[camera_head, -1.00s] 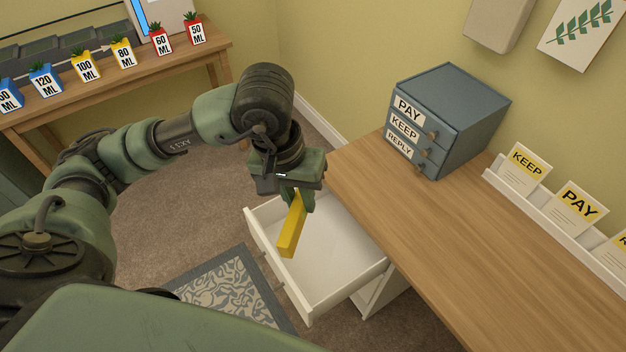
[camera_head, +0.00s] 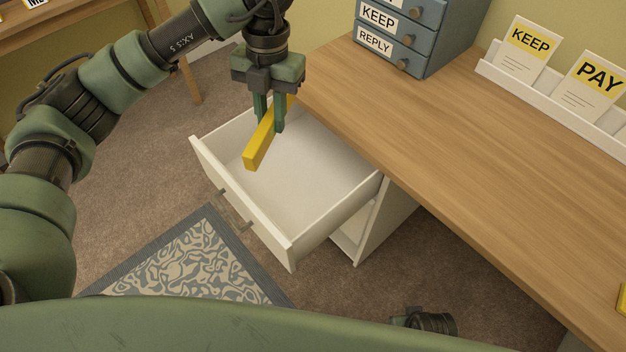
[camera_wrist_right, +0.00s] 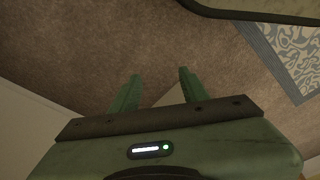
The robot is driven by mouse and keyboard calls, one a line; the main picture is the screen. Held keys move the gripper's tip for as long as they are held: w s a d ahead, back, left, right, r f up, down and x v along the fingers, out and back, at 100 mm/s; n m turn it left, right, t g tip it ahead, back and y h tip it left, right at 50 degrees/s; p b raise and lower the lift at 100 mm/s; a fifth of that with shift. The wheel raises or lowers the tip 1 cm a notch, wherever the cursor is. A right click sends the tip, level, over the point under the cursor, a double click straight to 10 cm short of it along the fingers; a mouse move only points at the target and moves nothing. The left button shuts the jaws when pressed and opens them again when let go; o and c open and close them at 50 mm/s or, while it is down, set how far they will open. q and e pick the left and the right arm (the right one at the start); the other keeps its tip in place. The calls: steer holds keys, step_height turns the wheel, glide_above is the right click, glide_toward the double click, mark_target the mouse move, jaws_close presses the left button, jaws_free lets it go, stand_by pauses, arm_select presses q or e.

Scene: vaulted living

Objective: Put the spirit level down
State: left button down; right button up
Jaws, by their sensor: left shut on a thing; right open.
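The spirit level is a yellow bar (camera_head: 257,147) in the head view. My left gripper (camera_head: 269,126) is shut on it and holds it tilted, its near end lower in the picture, over the open white drawer (camera_head: 300,185). The drawer's visible floor looks empty; its far corner is hidden behind the gripper and the desk. My right gripper (camera_wrist_right: 158,88) is open and empty in the right wrist view, above the carpet. Part of my right arm shows at the bottom of the head view.
The wooden desk (camera_head: 450,130) stands right of the drawer. On it are a blue drawer cabinet (camera_head: 428,35) and a white rack (camera_head: 555,95) with cards. A patterned rug (camera_head: 195,262) lies on the carpet below. A yellow thing (camera_head: 622,299) shows at the right edge.

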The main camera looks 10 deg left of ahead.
arm_select(q)
steer(key=f+n+b, duration=0.1)
steer(key=n, duration=0.1)
steer(key=w+f+n+b, duration=0.1)
steer(key=f+n, duration=0.1)
steer(key=shift+w+d+n+h, duration=0.15)
steer(key=shift+w+n+h, duration=0.05)
steer(key=shift+n+h, duration=0.1)
steer(key=shift+w+d+f+n+b, duration=0.15)
steer(key=shift+n+b, duration=0.25)
steer(key=shift+n, duration=0.2)
steer(key=shift+w+a+f+n+b, duration=0.15)
steer(key=shift+n+b, duration=0.2)
steer(key=shift+n, duration=0.25)
steer(key=shift+d+f, duration=0.1)
steer(key=shift+f, duration=0.05)
steer(key=b, duration=0.2)
glide_above(288, 187)
steer(key=shift+n, duration=0.3)
step_height(288, 187, down, 15)
steer(key=shift+w+r, duration=0.15)
steer(key=shift+r, duration=0.05)
step_height(288, 187, down, 4)
steer(key=shift+b, duration=0.45)
steer(key=shift+f, duration=0.45)
arm_select(e)
step_height(288, 187, up, 11)
steer(key=w+t, duration=0.1)
steer(key=shift+w+r, duration=0.2)
